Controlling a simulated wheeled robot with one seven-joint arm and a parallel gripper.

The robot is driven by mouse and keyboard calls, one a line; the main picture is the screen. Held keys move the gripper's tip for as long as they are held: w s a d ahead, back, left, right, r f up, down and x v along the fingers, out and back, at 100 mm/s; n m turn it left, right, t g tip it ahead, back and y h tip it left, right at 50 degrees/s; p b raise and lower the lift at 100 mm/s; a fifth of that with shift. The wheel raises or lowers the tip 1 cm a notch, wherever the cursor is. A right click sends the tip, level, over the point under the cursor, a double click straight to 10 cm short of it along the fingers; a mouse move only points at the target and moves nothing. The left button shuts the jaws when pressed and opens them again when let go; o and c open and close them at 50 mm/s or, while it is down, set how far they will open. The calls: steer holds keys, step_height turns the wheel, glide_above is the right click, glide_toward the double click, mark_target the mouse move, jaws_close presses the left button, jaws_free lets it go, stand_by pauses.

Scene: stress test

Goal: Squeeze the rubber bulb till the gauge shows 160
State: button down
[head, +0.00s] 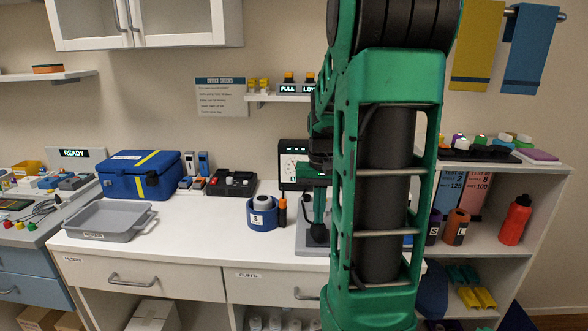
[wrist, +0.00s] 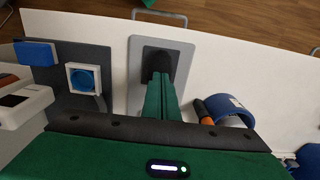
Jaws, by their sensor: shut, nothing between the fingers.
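My gripper (head: 319,218) points down at the worktop, and its green fingers also show in the wrist view (wrist: 161,80). The fingers are together with nothing between them. A black gauge unit with a white dial (head: 290,171) stands behind, partly hidden by my arm. Its reading is too small to tell.
A blue ring holder (head: 262,217) and an orange-handled tool (head: 282,212) stand left of the bulb. A grey tray (head: 105,222), a blue case (head: 140,177) and a black tray (head: 231,182) are farther left. Shelves with a red bottle (head: 515,220) are at right.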

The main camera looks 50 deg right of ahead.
steer(key=shift+f, duration=0.4)
steer(key=shift+r, duration=1.1)
steer(key=shift+f, duration=0.1)
steer(key=shift+f, duration=1.05)
steer(key=shift+r, duration=1.15)
steer(key=shift+r, duration=0.1)
